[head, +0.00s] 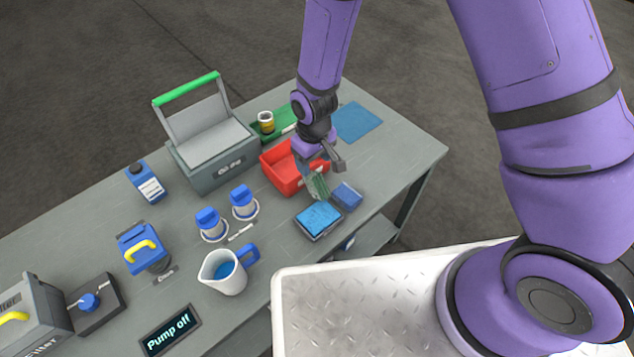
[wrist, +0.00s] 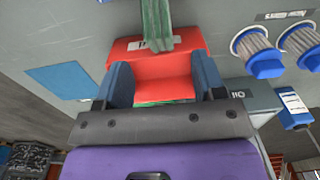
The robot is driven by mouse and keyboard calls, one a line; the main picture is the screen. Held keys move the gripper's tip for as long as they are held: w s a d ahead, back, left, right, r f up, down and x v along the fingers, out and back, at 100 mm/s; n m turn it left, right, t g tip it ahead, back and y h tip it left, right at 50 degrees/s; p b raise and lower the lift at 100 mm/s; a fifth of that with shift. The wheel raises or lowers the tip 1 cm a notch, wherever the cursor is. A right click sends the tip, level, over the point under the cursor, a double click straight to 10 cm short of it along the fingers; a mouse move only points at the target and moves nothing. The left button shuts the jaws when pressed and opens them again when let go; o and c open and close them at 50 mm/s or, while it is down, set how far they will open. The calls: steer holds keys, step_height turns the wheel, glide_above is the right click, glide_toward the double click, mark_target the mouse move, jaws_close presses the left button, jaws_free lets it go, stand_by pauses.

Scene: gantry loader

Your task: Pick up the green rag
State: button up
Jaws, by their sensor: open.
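The green rag (head: 319,187) shows in the head view at the right front of the red bin (head: 277,177). It looks draped down past the bin's wall, and partly covers the label there. In the wrist view the rag (wrist: 156,25) is a folded strip at the top, its end over the edge of the red bin (wrist: 190,45). My gripper (head: 314,168) is over the right side of the bin. In the wrist view my gripper (wrist: 162,80) is open, with the bin showing between its blue fingers and the rag beyond them. I cannot tell the remaining gap to the rag.
A blue sponge (head: 347,196) and a tray with a blue pad (head: 319,218) lie just in front of the bin. A grey box with an open lid (head: 214,158) stands left of it. A yellow-banded can (head: 266,122) and a blue mat (head: 357,121) are behind.

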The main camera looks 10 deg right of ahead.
mark_target(316, 175)
step_height(316, 175, down, 2)
steer(key=shift+f, duration=0.25)
steer(key=shift+s+d+f, duration=0.1)
steer(key=shift+s+f, duration=0.1)
steer(key=shift+f, duration=1.15)
steer(key=shift+s+d+f, duration=0.1)
steer(key=shift+s+f, duration=0.05)
steer(key=shift+f, duration=1.15)
steer(key=shift+c, duration=0.4)
steer(key=c, duration=1)
steer(key=shift+r, duration=0.15)
